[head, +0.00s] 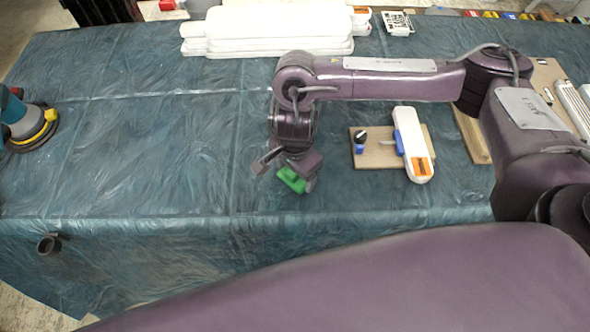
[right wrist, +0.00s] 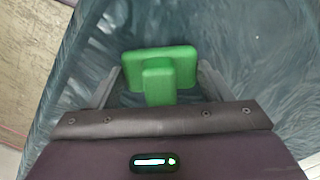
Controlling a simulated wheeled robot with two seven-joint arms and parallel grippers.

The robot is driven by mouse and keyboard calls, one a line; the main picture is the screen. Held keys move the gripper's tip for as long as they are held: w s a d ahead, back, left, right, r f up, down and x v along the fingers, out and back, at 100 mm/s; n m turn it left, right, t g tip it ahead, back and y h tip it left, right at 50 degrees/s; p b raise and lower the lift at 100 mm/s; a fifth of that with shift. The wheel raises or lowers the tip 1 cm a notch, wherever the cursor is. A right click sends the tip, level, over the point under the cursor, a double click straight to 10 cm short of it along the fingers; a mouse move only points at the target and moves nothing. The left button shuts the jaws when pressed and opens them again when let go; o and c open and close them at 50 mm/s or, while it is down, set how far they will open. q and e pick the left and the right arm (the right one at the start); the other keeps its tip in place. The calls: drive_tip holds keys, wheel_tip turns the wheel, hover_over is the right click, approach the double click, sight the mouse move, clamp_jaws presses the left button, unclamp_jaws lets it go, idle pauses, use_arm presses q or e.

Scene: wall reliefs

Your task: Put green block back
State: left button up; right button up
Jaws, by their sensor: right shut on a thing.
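The green block (head: 291,180) is held in my right gripper (head: 288,172), over the front middle of the covered table in the head view. In the right wrist view the green block (right wrist: 160,72) has a wide plate with a narrower stem toward the palm. The fingers of my right gripper (right wrist: 153,85) are on either side of it. Whether the block touches the cover cannot be told. My left gripper is not in view.
The table has a wrinkled blue-green cover (head: 150,150). A wooden board (head: 370,158) with a white-and-orange device (head: 412,145) lies right of my gripper. White panels (head: 270,30) are stacked at the back. A round tool (head: 30,125) stands far left; the middle left is clear.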

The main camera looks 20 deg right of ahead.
drive_tip(key=shift+f, duration=0.15)
drive_tip(key=o, duration=0.9)
drive_tip(key=shift+r, duration=0.35)
wheel_tip(320, 180, up, 12)
drive_tip(key=shift+f+p, duration=0.15)
drive_tip(key=shift+p, duration=0.4)
drive_tip(key=shift+s, duration=0.1)
